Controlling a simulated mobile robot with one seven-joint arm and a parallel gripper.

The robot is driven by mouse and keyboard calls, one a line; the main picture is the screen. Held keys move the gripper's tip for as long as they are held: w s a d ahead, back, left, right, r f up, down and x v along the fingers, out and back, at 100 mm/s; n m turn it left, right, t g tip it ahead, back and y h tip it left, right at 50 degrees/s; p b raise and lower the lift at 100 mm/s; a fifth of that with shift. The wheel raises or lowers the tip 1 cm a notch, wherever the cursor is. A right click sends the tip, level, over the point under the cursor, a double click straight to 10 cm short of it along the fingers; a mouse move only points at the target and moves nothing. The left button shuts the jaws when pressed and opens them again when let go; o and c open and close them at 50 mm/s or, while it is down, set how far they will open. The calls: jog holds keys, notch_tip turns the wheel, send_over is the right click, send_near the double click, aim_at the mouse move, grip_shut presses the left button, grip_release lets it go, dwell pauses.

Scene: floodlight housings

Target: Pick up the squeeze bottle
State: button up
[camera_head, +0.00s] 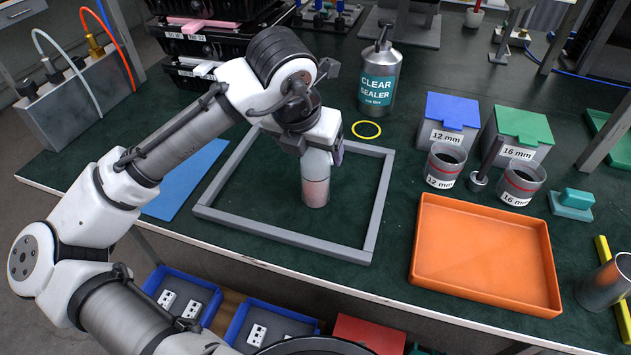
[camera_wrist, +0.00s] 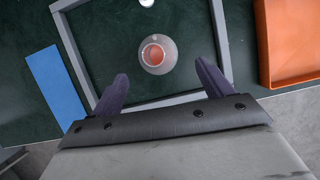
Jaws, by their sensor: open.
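The squeeze bottle (camera_head: 316,188) looks pale with a pinkish lower part. It stands upright inside a grey square frame (camera_head: 260,228) on the dark green bench, with its top hidden behind my wrist in the head view. In the wrist view the bottle (camera_wrist: 158,54) is seen from above as a pale round shape with an orange-red centre. My gripper (camera_wrist: 162,72) is open and empty, with its two dark fingers spread. The bottle appears just beyond the fingertips and between their lines. In the head view the fingers are mostly hidden, and contact cannot be told.
A "Clear Sealer" bottle (camera_head: 379,80) and a yellow ring (camera_head: 366,129) are behind the frame. An orange tray (camera_head: 484,255) lies to the right, with labelled cups (camera_head: 444,166) and bins (camera_head: 452,112) behind it. A blue sheet (camera_head: 187,178) lies left.

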aim_at(313, 152)
jog(key=x, duration=0.5)
jog(key=shift+w, duration=0.3)
jog(key=shift+r, duration=0.1)
grip_shut()
